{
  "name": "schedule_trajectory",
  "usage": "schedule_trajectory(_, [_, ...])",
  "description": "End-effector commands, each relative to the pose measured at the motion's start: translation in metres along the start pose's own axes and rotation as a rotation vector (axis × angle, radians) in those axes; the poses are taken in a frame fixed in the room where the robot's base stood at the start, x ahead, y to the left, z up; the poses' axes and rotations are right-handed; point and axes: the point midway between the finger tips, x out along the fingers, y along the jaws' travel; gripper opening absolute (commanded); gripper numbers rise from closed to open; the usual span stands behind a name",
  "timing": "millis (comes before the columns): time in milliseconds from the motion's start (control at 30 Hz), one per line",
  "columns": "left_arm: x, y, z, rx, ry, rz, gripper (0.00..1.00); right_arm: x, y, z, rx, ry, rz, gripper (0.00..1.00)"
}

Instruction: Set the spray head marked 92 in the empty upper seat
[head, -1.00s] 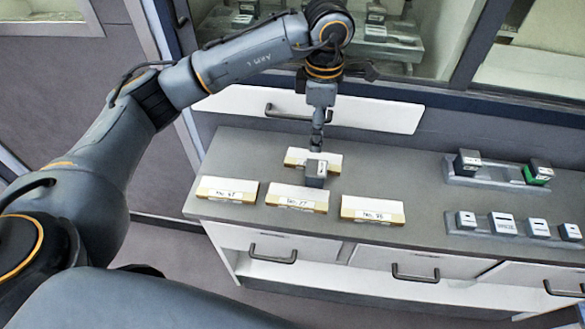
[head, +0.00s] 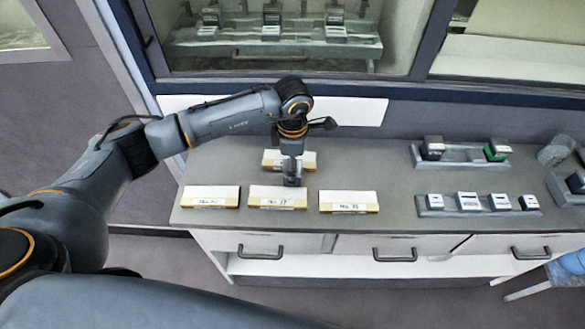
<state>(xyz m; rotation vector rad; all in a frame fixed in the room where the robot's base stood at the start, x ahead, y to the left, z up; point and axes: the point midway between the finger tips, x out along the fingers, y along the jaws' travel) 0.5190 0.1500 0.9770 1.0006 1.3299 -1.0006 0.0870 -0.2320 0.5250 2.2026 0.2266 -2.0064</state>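My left gripper (head: 292,163) points down over the counter among the labelled blocks, with a small grey block (head: 292,181) at its tip. Its fingers are too small and blurred to show whether they close on this block, and no number is readable on it. Small dark heads with pale tops (head: 433,148) stand on the back rack (head: 462,160) at the right. A green-sided one (head: 497,149) stands near that rack's right end, with a gap between. Several pale-topped heads (head: 468,200) sit in the front rack (head: 450,212). I cannot tell which is marked 92. My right gripper is out of view.
Three labelled cream blocks (head: 210,196) lie in a row, with another (head: 270,159) behind. Behind the window frame (head: 300,87), more heads (head: 271,22) stand on a tiered rack (head: 300,48). The counter between the blocks and racks is clear. A round container (head: 555,152) stands far right.

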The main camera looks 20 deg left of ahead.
Motion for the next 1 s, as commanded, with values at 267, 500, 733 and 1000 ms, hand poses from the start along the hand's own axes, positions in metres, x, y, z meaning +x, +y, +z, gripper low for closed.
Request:
schedule_trajectory(267, [0.018,0.0,0.0,0.001,0.0,0.0,0.75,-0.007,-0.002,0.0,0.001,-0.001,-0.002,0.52])
schedule_trajectory(500, [0.018,0.0,0.0,0.001,0.0,0.0,0.53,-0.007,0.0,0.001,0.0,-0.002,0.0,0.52])
schedule_trajectory(733, [0.018,0.0,0.0,0.0,0.0,0.0,0.06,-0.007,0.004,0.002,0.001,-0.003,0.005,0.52])
schedule_trajectory(1000, [0.017,0.001,0.0,0.0,-0.001,0.002,0.0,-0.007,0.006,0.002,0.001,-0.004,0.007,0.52])
